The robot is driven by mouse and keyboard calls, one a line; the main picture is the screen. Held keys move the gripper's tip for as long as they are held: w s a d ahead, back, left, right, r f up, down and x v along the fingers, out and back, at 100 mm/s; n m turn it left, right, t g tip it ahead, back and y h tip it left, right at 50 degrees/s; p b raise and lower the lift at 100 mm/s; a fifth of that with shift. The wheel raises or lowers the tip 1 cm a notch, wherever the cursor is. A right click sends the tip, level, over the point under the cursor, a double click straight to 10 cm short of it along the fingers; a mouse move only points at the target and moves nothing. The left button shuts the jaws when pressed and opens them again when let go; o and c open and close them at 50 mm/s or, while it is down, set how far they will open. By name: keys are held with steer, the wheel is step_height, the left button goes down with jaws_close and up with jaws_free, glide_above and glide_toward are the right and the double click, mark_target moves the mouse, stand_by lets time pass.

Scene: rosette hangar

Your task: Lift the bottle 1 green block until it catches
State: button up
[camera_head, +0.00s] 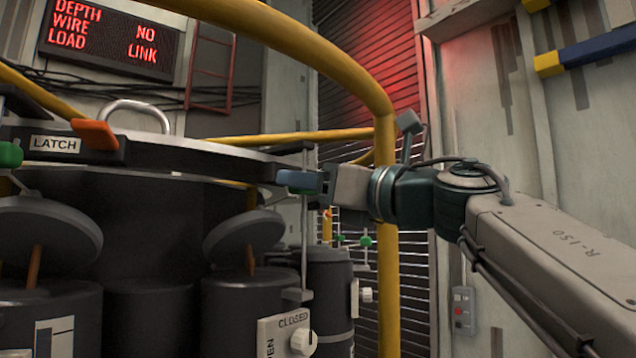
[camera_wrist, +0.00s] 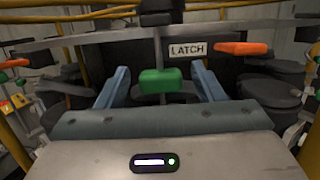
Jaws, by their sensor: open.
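In the wrist view a green block (camera_wrist: 162,82) sits on a thin grey upright rod, between the two blue fingers of my gripper (camera_wrist: 160,70). The fingers are spread, with a visible gap on each side of the block. In the head view my gripper (camera_head: 300,181) is beside the right edge of the big round lid. Another green block (camera_head: 10,155) shows at the far left of the head view. I cannot tell which bottle is bottle 1.
The round lid (camera_head: 190,160) carries an orange handle (camera_head: 95,134) and a LATCH label (camera_head: 55,144). Dark bottles with tilted caps (camera_head: 243,233) stand below it. A yellow rail (camera_head: 387,220) curves close behind my wrist. Smaller green knobs (camera_head: 365,242) show lower down.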

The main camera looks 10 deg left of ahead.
steer(key=b+v, duration=0.3)
steer(key=v, duration=0.6)
stand_by(0.4)
steer(key=shift+a, duration=0.1)
